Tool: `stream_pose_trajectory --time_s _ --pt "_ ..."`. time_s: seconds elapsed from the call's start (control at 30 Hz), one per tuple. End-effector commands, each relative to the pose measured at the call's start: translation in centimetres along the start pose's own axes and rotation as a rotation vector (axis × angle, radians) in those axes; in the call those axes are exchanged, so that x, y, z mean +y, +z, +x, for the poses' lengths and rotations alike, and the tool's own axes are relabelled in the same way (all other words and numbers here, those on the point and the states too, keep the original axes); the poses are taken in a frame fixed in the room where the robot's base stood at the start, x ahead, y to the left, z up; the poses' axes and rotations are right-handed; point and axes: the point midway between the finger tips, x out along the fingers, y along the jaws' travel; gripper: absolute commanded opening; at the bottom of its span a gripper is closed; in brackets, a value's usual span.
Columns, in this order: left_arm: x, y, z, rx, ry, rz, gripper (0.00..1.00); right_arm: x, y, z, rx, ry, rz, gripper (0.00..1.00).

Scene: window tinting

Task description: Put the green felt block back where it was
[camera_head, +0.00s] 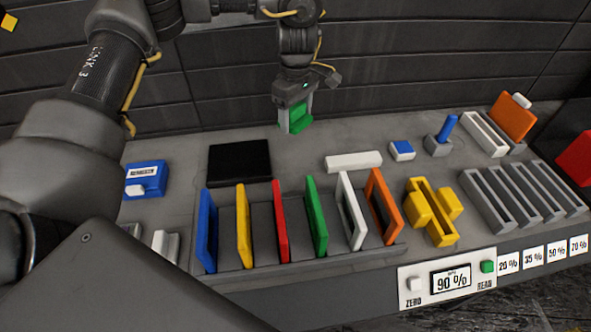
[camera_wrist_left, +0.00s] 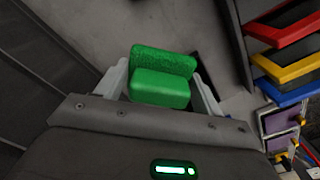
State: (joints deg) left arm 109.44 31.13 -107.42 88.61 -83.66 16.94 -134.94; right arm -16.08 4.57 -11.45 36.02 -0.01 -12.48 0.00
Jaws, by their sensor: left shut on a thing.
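My left gripper (camera_head: 296,108) is shut on the green felt block (camera_head: 300,117) and holds it above the back part of the grey bench. In the left wrist view the green felt block (camera_wrist_left: 163,78) sits between the two pale fingers of my left gripper (camera_wrist_left: 163,88). A black flat pad (camera_head: 239,163) lies on the bench to the left of and nearer than the held block. A white bar (camera_head: 353,161) lies to the right of and nearer than it. My right gripper is not in view.
A rack of coloured frames (camera_head: 316,217) stands along the front. A blue device (camera_head: 145,180) sits at the left. A yellow holder (camera_head: 432,211), a blue-topped block (camera_head: 402,150), a blue-handled tool (camera_head: 441,134) and grey slots (camera_head: 524,194) are at the right. The back strip of bench is clear.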

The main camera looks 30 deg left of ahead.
Motion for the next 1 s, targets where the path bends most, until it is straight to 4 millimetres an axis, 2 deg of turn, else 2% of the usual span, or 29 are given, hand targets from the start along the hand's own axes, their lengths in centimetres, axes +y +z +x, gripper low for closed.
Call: stream_pose_trajectory --time_s 0.03,0.13,0.3,0.37,0.53,0.8,1.0 --pt "0.2 -0.1 1.6 -0.001 0.002 -0.016 0.46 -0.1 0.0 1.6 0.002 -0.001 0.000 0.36" --pt "0.4 -0.3 2.9 -0.002 0.004 -0.034 0.46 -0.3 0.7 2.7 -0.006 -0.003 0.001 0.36" --pt "0.6 -0.4 4.0 -0.002 0.007 -0.048 0.46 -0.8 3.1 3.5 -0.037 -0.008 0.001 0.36" --pt "0.6 -0.4 4.1 -0.003 0.008 -0.049 0.46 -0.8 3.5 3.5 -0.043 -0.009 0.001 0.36" --pt "0.6 -0.4 4.5 -0.004 0.005 -0.050 0.46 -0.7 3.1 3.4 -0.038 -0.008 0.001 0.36" --pt "0.5 -0.4 9.0 -0.005 0.003 -0.050 0.46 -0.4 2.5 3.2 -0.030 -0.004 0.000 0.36" --pt "0.6 -0.4 10.0 -0.003 0.006 -0.049 0.46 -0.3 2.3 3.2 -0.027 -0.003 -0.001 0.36"
